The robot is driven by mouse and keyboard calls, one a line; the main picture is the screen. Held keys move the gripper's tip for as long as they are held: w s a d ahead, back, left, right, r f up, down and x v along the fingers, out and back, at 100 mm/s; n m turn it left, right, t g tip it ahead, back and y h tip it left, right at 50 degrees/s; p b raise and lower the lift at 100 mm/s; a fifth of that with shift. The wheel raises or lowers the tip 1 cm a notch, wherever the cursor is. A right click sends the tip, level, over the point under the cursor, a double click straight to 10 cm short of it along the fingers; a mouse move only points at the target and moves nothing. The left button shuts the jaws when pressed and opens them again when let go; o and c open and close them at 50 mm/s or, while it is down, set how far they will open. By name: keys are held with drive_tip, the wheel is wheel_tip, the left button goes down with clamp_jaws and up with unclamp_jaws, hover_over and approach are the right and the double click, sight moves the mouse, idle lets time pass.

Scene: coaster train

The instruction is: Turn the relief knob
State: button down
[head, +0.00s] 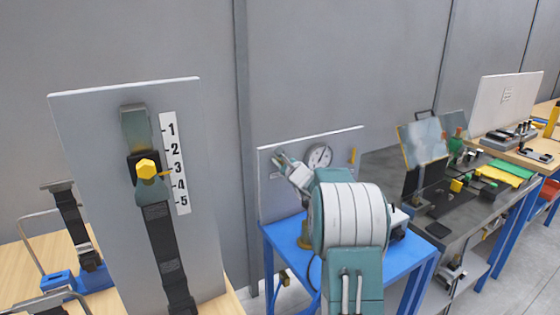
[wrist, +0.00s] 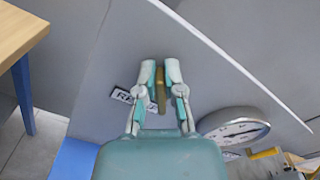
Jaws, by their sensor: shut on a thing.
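The relief knob (wrist: 160,91) is a narrow brass-coloured piece on the grey panel, seen between my two fingers in the wrist view. My gripper (wrist: 160,78) is shut on it, one finger on each side. A white label (wrist: 122,95) beside it shows the letters "RE"; the rest is covered by a finger. In the head view my gripper (head: 280,160) reaches the upper left of the grey panel (head: 268,195), and the knob is hidden behind it.
A round gauge (head: 319,156) sits on the panel right of the knob, with a yellow handle (head: 352,156) beyond it. The panel stands on a blue table (head: 400,262). Left is a board (head: 85,150) numbered 1 to 5; right is a dark workbench (head: 455,235).

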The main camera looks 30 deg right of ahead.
drive_tip(key=shift+a+f+n, duration=0.1)
drive_tip(key=shift+f+n, duration=0.3)
drive_tip(key=shift+n, duration=0.2)
drive_tip(key=shift+f, duration=0.1)
drive_tip(key=c, duration=0.8)
unclamp_jaws()
drive_tip(key=shift+o, duration=0.2)
drive_tip(key=shift+r, duration=0.25)
drive_tip(key=shift+s, duration=0.5)
drive_tip(key=s, duration=1.1)
drive_tip(key=shift+a, duration=0.35)
drive_tip(key=shift+f, duration=0.1)
